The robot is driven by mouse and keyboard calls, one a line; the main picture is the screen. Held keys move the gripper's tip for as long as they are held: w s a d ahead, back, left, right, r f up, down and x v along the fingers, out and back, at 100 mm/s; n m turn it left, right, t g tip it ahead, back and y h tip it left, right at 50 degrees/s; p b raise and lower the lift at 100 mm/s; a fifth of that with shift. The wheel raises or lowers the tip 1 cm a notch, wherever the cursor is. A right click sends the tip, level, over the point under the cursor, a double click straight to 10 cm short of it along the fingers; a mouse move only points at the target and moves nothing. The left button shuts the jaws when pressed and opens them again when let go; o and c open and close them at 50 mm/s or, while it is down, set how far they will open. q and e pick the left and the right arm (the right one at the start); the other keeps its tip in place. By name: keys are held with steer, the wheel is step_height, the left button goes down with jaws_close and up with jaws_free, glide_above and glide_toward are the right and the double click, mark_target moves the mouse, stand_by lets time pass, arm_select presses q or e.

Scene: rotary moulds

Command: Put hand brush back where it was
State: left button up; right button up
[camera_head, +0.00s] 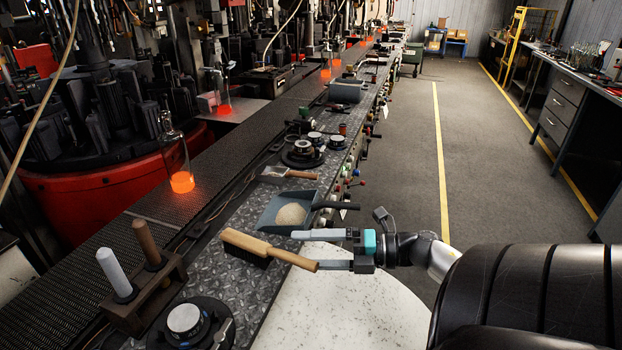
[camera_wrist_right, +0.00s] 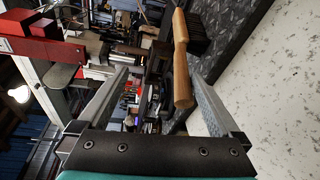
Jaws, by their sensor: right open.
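The hand brush (camera_head: 250,244) has a light wooden back and handle and dark bristles. It lies on the dark checker-plate bench (camera_head: 225,290), its handle pointing right past the bench edge. In the right wrist view the brush handle (camera_wrist_right: 182,75) shows ahead, between the finger lines and nearer the right-hand finger. My right gripper (camera_head: 306,250) is open, with its fingers pointing left. Its lower finger is at the handle's end; I cannot tell whether they touch. The blue-grey dustpan (camera_head: 272,215) with pale granules lies just behind the brush. My left gripper is not in view.
A wooden rack (camera_head: 150,295) with two upright handled tools stands left of the brush. A round black fixture (camera_head: 190,325) is in front. A white round tabletop (camera_head: 345,310) lies below my right gripper. Glowing bottles (camera_head: 182,180) stand on the conveyor behind. The floor aisle at right is clear.

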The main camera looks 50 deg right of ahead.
stand_by(0.3)
steer(key=v, duration=1.5)
steer(key=shift+d+r, duration=0.1)
steer(key=shift+r, duration=0.1)
